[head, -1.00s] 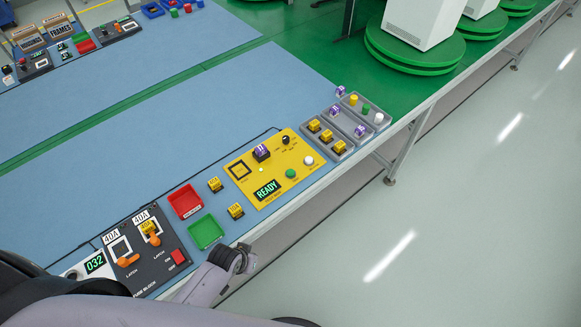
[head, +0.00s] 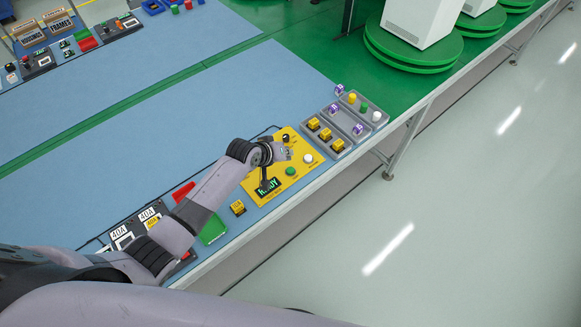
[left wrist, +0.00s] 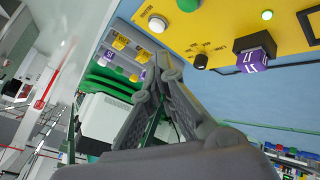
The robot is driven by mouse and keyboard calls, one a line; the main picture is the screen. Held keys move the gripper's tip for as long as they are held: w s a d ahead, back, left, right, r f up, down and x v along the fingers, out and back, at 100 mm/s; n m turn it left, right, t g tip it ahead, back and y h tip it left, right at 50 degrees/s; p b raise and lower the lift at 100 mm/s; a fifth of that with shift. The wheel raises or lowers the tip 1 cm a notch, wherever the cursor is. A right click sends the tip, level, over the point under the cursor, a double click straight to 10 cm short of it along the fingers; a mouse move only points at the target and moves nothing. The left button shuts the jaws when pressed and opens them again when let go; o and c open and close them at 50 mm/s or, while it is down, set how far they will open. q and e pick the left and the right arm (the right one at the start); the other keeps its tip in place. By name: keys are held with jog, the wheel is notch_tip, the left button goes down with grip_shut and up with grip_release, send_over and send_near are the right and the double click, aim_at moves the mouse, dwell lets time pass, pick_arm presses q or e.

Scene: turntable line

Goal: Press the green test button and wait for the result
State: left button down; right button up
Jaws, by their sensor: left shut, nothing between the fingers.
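The yellow test panel (head: 263,195) lies on the blue bench. Its green button (head: 290,171) is uncovered in the head view and shows at the top edge of the left wrist view (left wrist: 187,4). My right gripper is out of view.
A white button (head: 308,158) and a black knob (head: 286,138) are on the panel. Grey trays (head: 343,124) with yellow and purple fuses stand beyond it. A yellow fuse (head: 237,208) and a green bin (head: 213,230) lie nearer. The bench's front edge is close.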

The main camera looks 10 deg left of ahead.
pick_arm(q)
jog(key=shift+w+r+n, duration=0.3)
jog(key=shift+w+r, duration=0.55)
jog(key=shift+w, duration=0.2)
jog(key=b, duration=0.7)
send_over(288, 169)
notch_tip(288, 169, down, 8)
jog(key=shift+w+r, duration=0.1)
jog(key=shift+r, duration=0.1)
jog(key=shift+f+b, duration=0.45)
jog(key=shift+f, duration=0.2)
jog(key=shift+f, duration=0.1)
jog(key=shift+f, duration=0.3)
